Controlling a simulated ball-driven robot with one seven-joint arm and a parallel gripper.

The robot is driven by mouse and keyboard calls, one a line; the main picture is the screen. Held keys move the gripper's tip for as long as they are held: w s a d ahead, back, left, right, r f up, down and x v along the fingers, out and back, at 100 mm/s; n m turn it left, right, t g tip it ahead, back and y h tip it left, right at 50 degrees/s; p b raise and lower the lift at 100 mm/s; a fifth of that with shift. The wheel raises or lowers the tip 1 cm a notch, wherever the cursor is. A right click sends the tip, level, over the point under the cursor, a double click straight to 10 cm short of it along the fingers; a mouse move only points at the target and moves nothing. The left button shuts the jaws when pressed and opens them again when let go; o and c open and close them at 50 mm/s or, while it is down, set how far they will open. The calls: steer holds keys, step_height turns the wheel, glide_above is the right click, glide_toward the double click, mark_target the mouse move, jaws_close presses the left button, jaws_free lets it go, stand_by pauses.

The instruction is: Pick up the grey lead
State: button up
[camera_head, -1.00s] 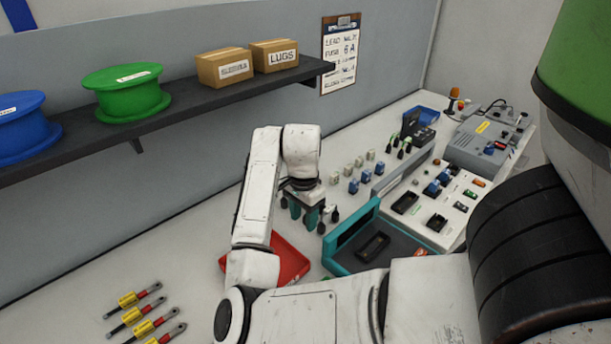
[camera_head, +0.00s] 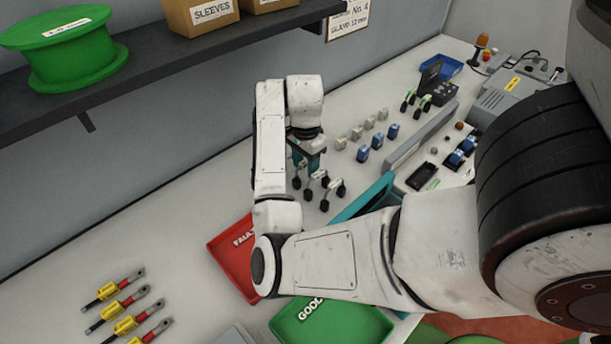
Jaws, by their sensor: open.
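Several small leads with grey tops and black ends (camera_head: 324,182) stand on the bench near the middle of the view; these look like the grey leads. My gripper (camera_head: 308,165), with teal fingers, points down just behind and above them. It is open, and I see nothing between the fingers. The fingertips are small and overlap the leads in the picture, so I cannot tell whether they touch one.
A red tray (camera_head: 228,254) and a green tray marked GOOD (camera_head: 345,328) lie nearer. Yellow-tagged leads (camera_head: 125,303) lie at front left. A shelf (camera_head: 150,85) overhangs the back.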

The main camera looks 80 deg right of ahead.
steer(key=shift+a+f, duration=0.1)
steer(key=shift+f, duration=0.8)
jaws_close()
